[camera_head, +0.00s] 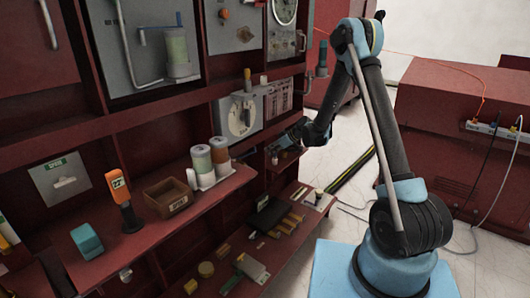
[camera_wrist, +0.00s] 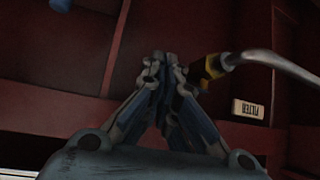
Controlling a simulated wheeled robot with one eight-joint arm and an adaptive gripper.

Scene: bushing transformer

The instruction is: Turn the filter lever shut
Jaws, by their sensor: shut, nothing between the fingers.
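My gripper (camera_wrist: 162,62) is shut and empty, its fingertips together in the wrist view. Just right of the fingertips is a yellow and black fitting (camera_wrist: 211,67) at the end of a curved grey pipe (camera_wrist: 268,62). It is very close to the right finger; I cannot tell whether they touch. I cannot make out for sure which part is the filter lever. A label reading FILTER (camera_wrist: 248,108), upside down, is on the red wall below the pipe. In the head view my gripper (camera_head: 276,149) is at the cabinet's right side, small and partly hidden.
A white dial panel (camera_head: 238,118) is just above and left of my gripper in the head view. Open floor lies to the right of the cabinet.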

